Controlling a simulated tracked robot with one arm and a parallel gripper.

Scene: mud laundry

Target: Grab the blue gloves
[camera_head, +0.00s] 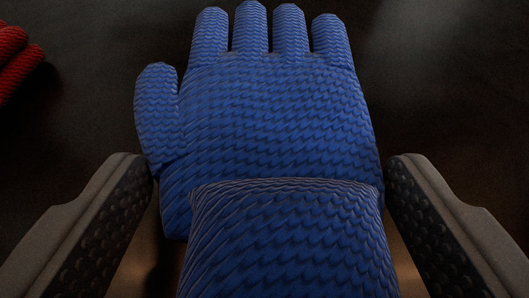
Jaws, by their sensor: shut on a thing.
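The blue gloves (270,120) fill the middle of the view, with a knitted pattern. The fingers point away from me and the thumb is on the left. A folded blue cuff part (290,240) lies on top at the near end. My gripper (268,180) has one dark, studded finger on each side of the gloves. It is shut on them near the wrist part. The lower end of the gloves runs out of the picture.
A red knitted thing (15,60) shows in part at the left edge, apart from the blue gloves. The dark surface (440,90) around the gloves is otherwise clear, with a brownish sheen at the lower right.

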